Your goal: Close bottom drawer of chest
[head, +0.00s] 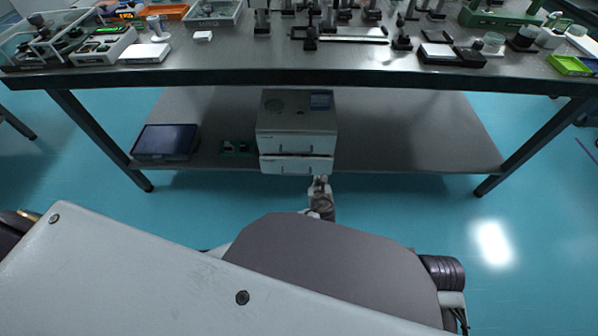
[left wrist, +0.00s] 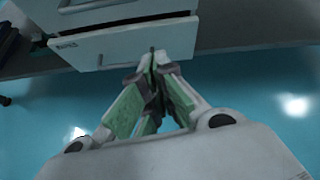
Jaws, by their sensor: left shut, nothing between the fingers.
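The small white chest (head: 296,128) stands on the lower shelf of the table, near its middle. Its bottom drawer (head: 296,165) is the lowest front panel, with a thin dark handle. I cannot tell for sure how far the drawer sticks out. In the left wrist view the bottom drawer (left wrist: 125,45) fills the upper part. My left gripper (head: 319,180) is shut and empty, with its fingertips at the drawer's lower right front. My right gripper is not seen.
The table top (head: 200,76) overhangs the shelf (head: 420,135) and carries optical parts and trays. A dark flat box (head: 166,142) and a small green board (head: 237,148) lie left of the chest. The shelf right of the chest is bare.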

